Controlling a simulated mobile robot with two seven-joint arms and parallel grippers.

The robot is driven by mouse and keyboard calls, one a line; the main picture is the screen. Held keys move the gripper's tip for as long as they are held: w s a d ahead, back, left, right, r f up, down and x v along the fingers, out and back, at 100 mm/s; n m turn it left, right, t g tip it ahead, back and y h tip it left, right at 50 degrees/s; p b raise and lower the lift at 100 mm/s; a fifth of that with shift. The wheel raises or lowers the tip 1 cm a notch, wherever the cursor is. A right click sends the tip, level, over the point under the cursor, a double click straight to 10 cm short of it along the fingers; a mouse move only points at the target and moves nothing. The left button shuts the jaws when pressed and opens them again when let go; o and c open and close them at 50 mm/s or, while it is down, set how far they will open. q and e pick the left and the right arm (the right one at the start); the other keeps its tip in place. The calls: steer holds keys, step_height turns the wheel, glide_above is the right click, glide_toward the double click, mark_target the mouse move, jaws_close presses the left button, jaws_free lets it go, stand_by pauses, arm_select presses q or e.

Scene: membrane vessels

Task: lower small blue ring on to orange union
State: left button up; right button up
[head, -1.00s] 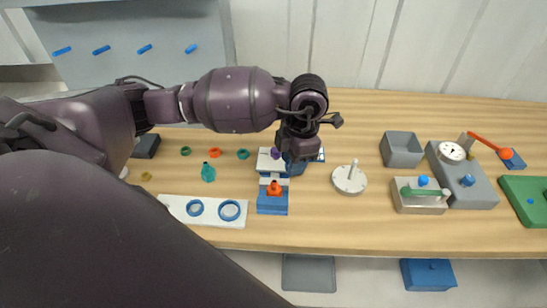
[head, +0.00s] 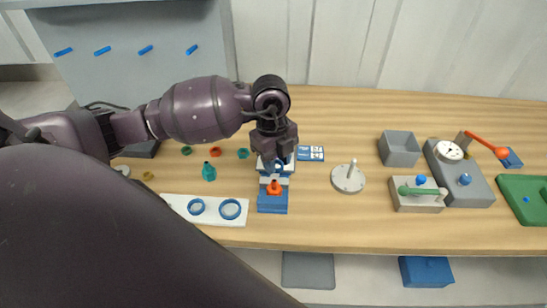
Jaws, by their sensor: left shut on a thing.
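The orange union (head: 274,188) stands upright on the blue-and-white fixture (head: 272,205) near the middle of the table. My left gripper (head: 278,163) points down just behind the orange union in the picture. It is shut on the small blue ring (head: 279,168), of which only a little shows at the fingertips. The ring appears apart from the orange union; its exact height above the fixture is hard to tell. The gripper hides part of the fixture's rear. My right gripper is not in view.
A white plate (head: 178,202) with two larger blue rings lies left of the fixture. Small teal, orange and green fittings lie behind it. A white disc with a peg (head: 347,180), a grey bin (head: 399,150) and gauge devices stand to the right.

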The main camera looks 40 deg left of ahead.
mark_target(274, 180)
arm_select(q)
steer(key=shift+s+a+n, duration=0.15)
steer(key=shift+a+n, duration=0.05)
steer(key=shift+n, duration=1.2)
steer(key=shift+a+f, duration=0.1)
steer(key=shift+f+b, duration=0.4)
steer(key=shift+f, duration=0.05)
steer(key=shift+f+b, duration=1.15)
steer(key=shift+f, duration=0.25)
steer(key=shift+f+b, duration=0.3)
steer(key=shift+f, duration=0.35)
steer(key=shift+f+b, duration=0.4)
steer(key=shift+f, duration=0.9)
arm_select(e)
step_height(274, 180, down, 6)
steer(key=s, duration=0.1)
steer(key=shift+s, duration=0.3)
